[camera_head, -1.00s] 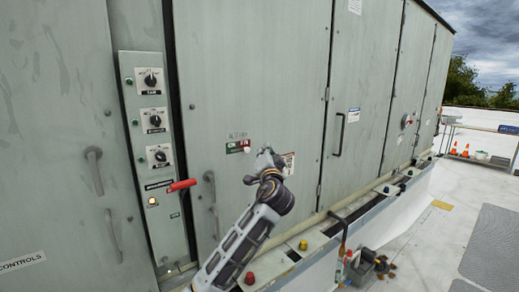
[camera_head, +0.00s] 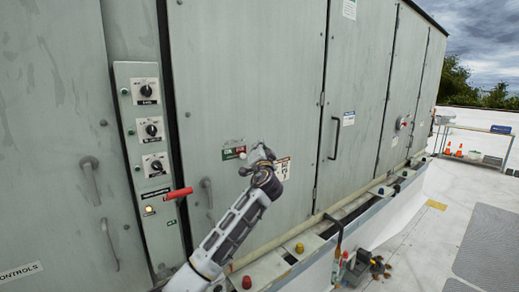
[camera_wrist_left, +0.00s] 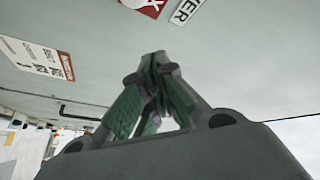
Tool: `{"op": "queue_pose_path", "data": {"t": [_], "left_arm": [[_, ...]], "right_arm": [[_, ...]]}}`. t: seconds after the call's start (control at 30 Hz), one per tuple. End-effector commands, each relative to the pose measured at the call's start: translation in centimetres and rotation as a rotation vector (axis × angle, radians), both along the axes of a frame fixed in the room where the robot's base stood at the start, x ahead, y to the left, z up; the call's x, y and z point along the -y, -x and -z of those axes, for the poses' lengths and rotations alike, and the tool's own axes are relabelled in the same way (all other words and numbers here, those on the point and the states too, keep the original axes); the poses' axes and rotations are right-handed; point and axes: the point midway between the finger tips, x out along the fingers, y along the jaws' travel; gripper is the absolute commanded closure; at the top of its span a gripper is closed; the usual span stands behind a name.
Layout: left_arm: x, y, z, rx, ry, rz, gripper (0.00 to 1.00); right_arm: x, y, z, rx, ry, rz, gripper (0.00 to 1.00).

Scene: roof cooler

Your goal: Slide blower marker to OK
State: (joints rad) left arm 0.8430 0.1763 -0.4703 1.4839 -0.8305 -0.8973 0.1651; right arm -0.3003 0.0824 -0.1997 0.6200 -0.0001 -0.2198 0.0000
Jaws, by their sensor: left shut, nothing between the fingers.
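The blower label strip (camera_head: 232,152), green on the left and red on the right, is on the large grey cabinet door. A small pale round marker (camera_head: 242,156) seems to sit at its lower right, on the red side; it is too small to be sure. My left gripper (camera_head: 262,151) is shut and empty, just right of the strip. I cannot tell whether it touches the door. In the left wrist view, the closed fingertips (camera_wrist_left: 155,62) point toward the door, below a red label (camera_wrist_left: 146,5) cut off by the top edge. My right gripper is not in view.
A red lever handle (camera_head: 179,193) and a panel of rotary knobs (camera_head: 151,130) are left of my arm. A notice (camera_head: 282,168) is just right of the gripper. A ledge with coloured knobs (camera_head: 299,247) runs below the doors. The roof floor at right is mostly clear.

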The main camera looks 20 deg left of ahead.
Motion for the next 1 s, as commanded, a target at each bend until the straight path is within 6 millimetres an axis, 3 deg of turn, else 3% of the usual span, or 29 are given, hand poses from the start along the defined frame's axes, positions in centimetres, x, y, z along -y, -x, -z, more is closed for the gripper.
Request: {"op": "queue_pose_path", "data": {"t": [0.3,1.0], "left_arm": [[-0.8,-1.7,-0.4,-0.001,-0.001,-0.001,1.0],[-3.0,0.1,2.4,0.0,-0.001,0.0,1.0]], "right_arm": [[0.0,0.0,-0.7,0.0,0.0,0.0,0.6],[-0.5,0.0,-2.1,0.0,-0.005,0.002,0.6]]}}
